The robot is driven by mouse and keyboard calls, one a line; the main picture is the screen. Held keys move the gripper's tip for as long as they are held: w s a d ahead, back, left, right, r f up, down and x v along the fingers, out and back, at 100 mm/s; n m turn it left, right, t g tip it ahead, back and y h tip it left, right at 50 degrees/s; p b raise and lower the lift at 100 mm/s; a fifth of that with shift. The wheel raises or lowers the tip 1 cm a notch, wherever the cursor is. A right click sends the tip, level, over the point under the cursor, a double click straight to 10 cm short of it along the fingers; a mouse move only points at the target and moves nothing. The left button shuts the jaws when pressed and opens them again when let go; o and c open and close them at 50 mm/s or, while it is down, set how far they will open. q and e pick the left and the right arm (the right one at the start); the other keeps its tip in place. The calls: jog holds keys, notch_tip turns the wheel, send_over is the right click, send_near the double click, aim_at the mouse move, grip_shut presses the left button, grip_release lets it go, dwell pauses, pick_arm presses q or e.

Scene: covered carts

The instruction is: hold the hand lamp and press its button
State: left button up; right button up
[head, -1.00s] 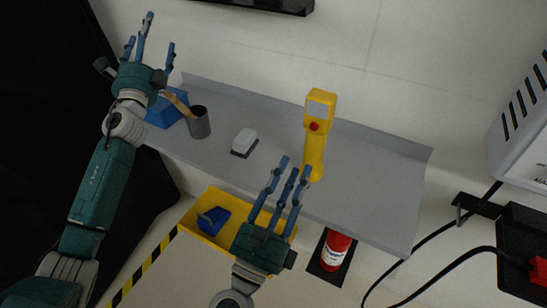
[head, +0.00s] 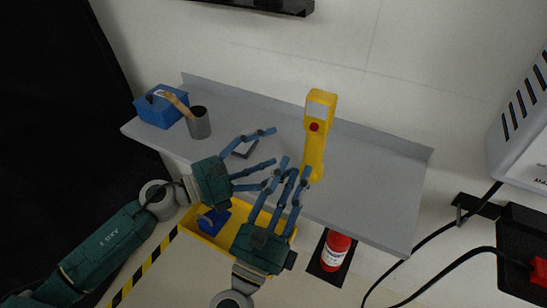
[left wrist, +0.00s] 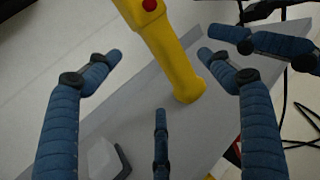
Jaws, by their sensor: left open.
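The yellow hand lamp (head: 314,150) stands upright on the grey shelf, its red button (head: 314,127) on the near side below the head. In the left wrist view the lamp (left wrist: 168,50) rises between my fingers, with the button (left wrist: 149,5) at the top edge. My left gripper (head: 265,157) is open and empty, left of the lamp, fingers pointing toward it. My right gripper (head: 295,168) has its fingers extended and apart, just left of the lamp's lower handle. I cannot tell whether a right fingertip touches the lamp.
The grey shelf (head: 380,180) is clear right of the lamp. A grey cup (head: 200,124) and blue box (head: 160,108) stand at left. Below are a yellow bin (head: 190,228) and red extinguisher (head: 335,250).

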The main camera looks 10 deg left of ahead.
aim_at(312, 144)
pick_arm(q)
jog(key=shift+d+f, duration=0.2)
jog(key=shift+d, duration=0.1)
jog(key=x, duration=1)
jog(key=shift+d, duration=0.15)
jog(key=shift+c, duration=0.5)
jog(key=c, duration=1.3)
jog(key=shift+c, duration=1.3)
pick_arm(e)
jog(key=shift+c, duration=0.8)
grip_shut()
